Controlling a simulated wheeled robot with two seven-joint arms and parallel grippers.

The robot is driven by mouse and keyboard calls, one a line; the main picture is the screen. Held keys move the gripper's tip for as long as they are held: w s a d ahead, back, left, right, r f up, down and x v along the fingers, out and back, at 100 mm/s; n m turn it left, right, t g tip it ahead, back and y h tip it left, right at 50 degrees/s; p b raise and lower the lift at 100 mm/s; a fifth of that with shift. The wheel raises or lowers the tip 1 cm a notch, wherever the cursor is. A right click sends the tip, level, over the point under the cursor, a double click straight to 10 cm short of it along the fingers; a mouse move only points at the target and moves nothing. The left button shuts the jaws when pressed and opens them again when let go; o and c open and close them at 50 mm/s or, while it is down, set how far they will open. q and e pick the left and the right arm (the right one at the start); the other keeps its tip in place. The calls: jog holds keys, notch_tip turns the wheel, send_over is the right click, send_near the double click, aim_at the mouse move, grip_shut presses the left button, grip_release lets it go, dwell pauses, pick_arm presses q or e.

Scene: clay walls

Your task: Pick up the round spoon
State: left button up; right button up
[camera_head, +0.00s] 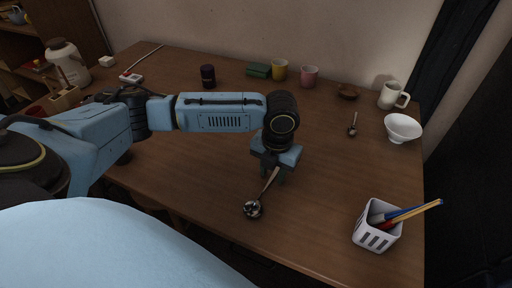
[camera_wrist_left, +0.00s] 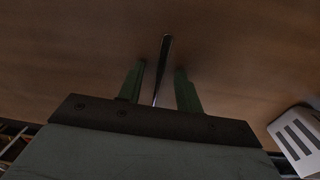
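The round spoon (camera_head: 253,209) lies on the wooden table (camera_head: 205,180), its round metal bowl toward the near edge and its handle running up and right beneath my left gripper. My left gripper (camera_head: 270,175) points down over the handle. In the left wrist view, the handle (camera_wrist_left: 162,72) stands between the two green fingers of the left gripper (camera_wrist_left: 160,88), with a gap on each side. The fingers are apart. The far end of the handle is partly hidden by the gripper in the head view. My right gripper is not in view.
A white holder with pens (camera_head: 377,228) stands at the right front; its side shows in the left wrist view (camera_wrist_left: 297,140). A smaller spoon (camera_head: 353,125), a white bowl (camera_head: 402,128) and a mug (camera_head: 392,95) are at the back right. Cups (camera_head: 279,69) stand along the wall.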

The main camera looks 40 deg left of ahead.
pick_arm(q)
jog(key=shift+f, duration=0.1)
jog(key=shift+c, duration=0.5)
grip_shut()
